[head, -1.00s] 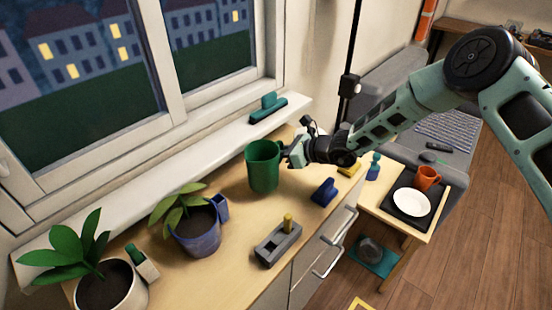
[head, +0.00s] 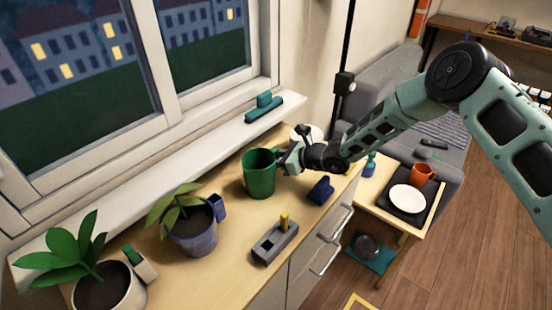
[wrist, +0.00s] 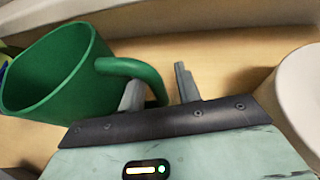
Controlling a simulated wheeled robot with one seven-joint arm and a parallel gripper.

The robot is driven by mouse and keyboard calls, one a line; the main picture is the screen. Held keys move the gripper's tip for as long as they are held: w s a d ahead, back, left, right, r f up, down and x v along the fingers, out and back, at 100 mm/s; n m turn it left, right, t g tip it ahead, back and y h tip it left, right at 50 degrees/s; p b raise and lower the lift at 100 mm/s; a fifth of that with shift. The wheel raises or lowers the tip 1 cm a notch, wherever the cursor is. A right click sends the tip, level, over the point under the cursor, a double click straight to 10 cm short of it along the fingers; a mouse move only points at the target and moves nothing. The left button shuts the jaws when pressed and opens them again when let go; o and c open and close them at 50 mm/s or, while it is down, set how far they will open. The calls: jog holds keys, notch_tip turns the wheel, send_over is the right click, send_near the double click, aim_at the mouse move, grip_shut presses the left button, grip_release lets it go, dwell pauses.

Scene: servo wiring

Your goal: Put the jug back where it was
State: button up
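The green jug (head: 259,174) is upright and appears to stand on the wooden counter (head: 225,262) below the window. Its handle points right, towards my gripper (head: 285,168). In the wrist view the jug (wrist: 62,80) is at the left, with its open rim showing. My gripper (wrist: 160,88) has its fingers apart there, one inside the handle loop and one outside. The handle (wrist: 140,70) passes between them, with a narrow gap showing by the outer finger. The handle's lower end is hidden behind the gripper.
Two potted plants (head: 190,237) stand on the counter at the left. A grey block with a yellow peg (head: 274,243) and a blue object (head: 320,190) are near the front edge. A white round object (head: 309,132) is close behind my gripper.

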jog(key=shift+r, duration=0.3)
jog(key=b+v, duration=0.2)
jog(key=v, duration=1)
jog(key=s+a+r+n+g+h, duration=0.1)
jog(key=s+a+r+n+g, duration=0.15)
jog(key=s+n, duration=0.3)
jog(key=s+a+r+n+g+h, duration=0.1)
jog(key=s+a+r+n+g, duration=0.1)
jog(key=s+r+n, duration=0.35)
jog(key=s+a+r+n+g, duration=0.2)
jog(key=s+n+g, duration=0.1)
jog(key=s, duration=0.5)
jog(key=s+d+r+n+t+h, duration=0.1)
jog(key=s+d+r+n+h, duration=0.2)
jog(key=s+d+n+h, duration=0.2)
jog(key=s+d+r+n+t+h, duration=0.1)
jog(key=s+d+r+n+h, duration=0.2)
jog(key=s+d+n, duration=0.5)
jog(key=s+n+h, duration=0.1)
jog(key=s+n, duration=0.2)
jog(key=s, duration=0.1)
jog(key=shift+s+d+n+h, duration=0.2)
jog(key=shift+d+n+h, duration=0.1)
jog(key=shift+h, duration=0.1)
jog(key=shift+a, duration=0.15)
